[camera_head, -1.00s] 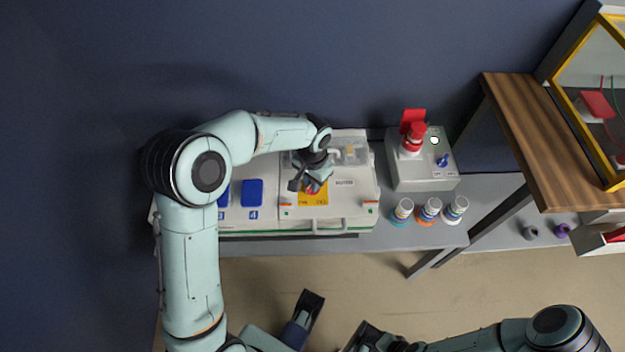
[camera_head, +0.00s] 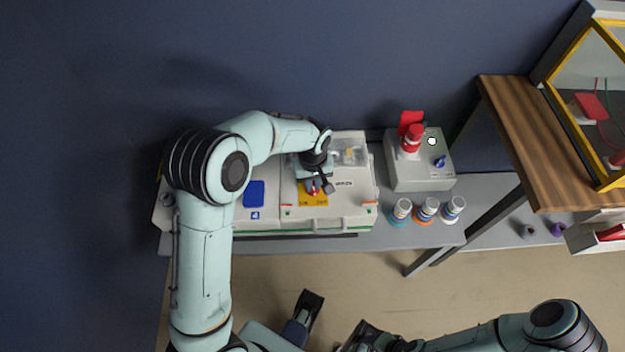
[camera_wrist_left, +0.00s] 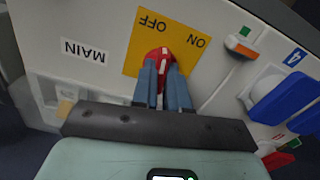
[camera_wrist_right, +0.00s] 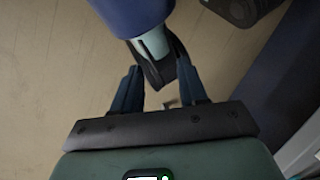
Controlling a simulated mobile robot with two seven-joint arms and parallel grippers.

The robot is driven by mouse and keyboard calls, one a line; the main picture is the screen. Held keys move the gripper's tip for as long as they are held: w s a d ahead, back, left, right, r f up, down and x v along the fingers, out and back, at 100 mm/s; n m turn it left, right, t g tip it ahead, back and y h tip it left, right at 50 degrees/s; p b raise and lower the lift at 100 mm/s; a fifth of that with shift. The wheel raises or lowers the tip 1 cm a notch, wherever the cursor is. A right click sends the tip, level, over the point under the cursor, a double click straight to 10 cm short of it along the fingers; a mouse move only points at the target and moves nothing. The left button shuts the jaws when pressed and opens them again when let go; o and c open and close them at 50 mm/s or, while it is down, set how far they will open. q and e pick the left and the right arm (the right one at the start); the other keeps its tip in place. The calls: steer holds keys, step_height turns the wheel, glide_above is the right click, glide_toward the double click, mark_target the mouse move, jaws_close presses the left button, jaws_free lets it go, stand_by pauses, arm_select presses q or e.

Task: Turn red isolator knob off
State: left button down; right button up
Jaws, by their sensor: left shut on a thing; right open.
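The red isolator knob (camera_wrist_left: 164,55) sits on a yellow plate (camera_wrist_left: 135,60) marked OFF and ON, beside a MAIN label, in the left wrist view. My left gripper (camera_wrist_left: 161,72) is shut on the knob, one finger on each side. The knob's white mark shows between the fingers; it lies roughly between the two words, and I cannot tell its exact setting. In the head view the yellow plate (camera_head: 311,198) is partly covered by my left gripper (camera_head: 317,187). My right gripper (camera_wrist_right: 160,75) is open and empty, low over the floor.
The white panel box (camera_head: 352,208) has a blue switch (camera_head: 253,194) left of the plate. A grey box (camera_head: 407,178) with a red button (camera_head: 413,133) and blue knob stands to the right. Several capped bottles (camera_head: 425,210) line the bench front. A wooden shelf (camera_head: 530,140) stands far right.

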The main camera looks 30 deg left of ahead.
arm_select(q)
steer(key=n+p, duration=0.1)
steer(key=n, duration=0.3)
steer(key=shift+r+p, duration=0.15)
steer(key=shift+p, duration=0.2)
steer(key=shift+n+p, duration=0.6)
steer(key=shift+n, duration=0.8)
arm_select(e)
steer(key=shift+s+r, duration=0.3)
steer(key=shift+r, duration=0.35)
steer(key=shift+s+r, duration=0.25)
steer(key=shift+r, duration=0.4)
arm_select(q)
steer(key=c, duration=1.1)
jaws_free()
steer(key=shift+c, duration=0.2)
step_height(320, 180, up, 13)
steer(key=p, duration=0.2)
arm_select(e)
steer(key=shift+s+r+g, duration=0.3)
steer(key=shift+r+g, duration=0.1)
steer(key=shift+r, duration=0.45)
